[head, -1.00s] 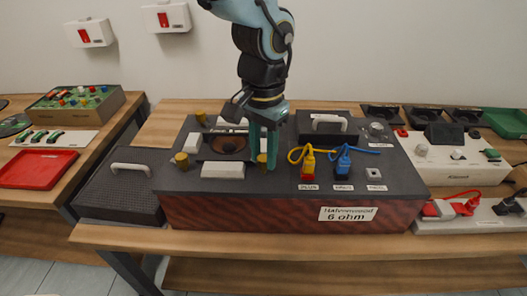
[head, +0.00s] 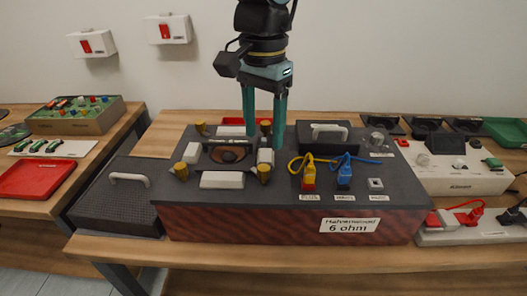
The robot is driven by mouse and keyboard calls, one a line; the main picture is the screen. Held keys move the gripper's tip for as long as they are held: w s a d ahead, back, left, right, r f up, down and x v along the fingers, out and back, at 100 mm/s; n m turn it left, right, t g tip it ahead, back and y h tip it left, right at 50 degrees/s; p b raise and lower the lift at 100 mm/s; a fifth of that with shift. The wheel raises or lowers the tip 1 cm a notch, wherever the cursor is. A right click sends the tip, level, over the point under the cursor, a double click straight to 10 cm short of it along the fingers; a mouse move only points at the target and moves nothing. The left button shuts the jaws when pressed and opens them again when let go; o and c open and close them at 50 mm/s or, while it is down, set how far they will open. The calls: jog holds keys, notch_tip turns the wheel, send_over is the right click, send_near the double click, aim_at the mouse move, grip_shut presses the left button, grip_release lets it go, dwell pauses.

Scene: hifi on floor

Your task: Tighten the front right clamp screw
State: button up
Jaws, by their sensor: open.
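The dark test box (head: 190,197) stands on the wooden table with a round speaker (head: 228,154) in its top. Brass clamp screws stand around the speaker: front right (head: 264,173), front left (head: 181,171), back right (head: 266,127) and back left (head: 201,128). White clamp blocks lie between them, including the front block (head: 221,180). My gripper (head: 264,148) points down with its two teal fingers apart and nothing between them. It is above and behind the front right screw, near the back right screw, which shows between the fingers. I cannot tell the exact gap to the box top.
A yellow plug (head: 309,176) and a blue plug (head: 344,173) with looped cables stand right of the speaker. A lid with a white handle (head: 326,127) lies behind them. A dark perforated cover (head: 115,200) is at left. The table's front strip is clear.

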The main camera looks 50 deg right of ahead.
jog(key=shift+r, duration=1.4)
jog(key=w+a+f+n, duration=0.35)
jog(key=w+a, duration=0.45)
jog(key=w, duration=0.3)
jog(key=w+a+f+n, duration=0.2)
jog(key=w+a+n, duration=0.3)
jog(key=w+a, duration=0.5)
jog(key=w+a+f+n, duration=0.1)
jog(key=w+a+n, duration=0.1)
jog(key=a, duration=0.5)
jog(key=w+a+f+n+t, duration=0.1)
jog(key=w+a+f+n, duration=0.1)
jog(key=a, duration=0.6)
jog(key=w+a+f+n, duration=0.1)
jog(key=a+n, duration=0.3)
jog(key=a, duration=0.4)
jog(key=shift+w+a+f+t, duration=0.2)
jog(key=shift+w+f+t, duration=0.1)
jog(key=shift+w+f, duration=0.1)
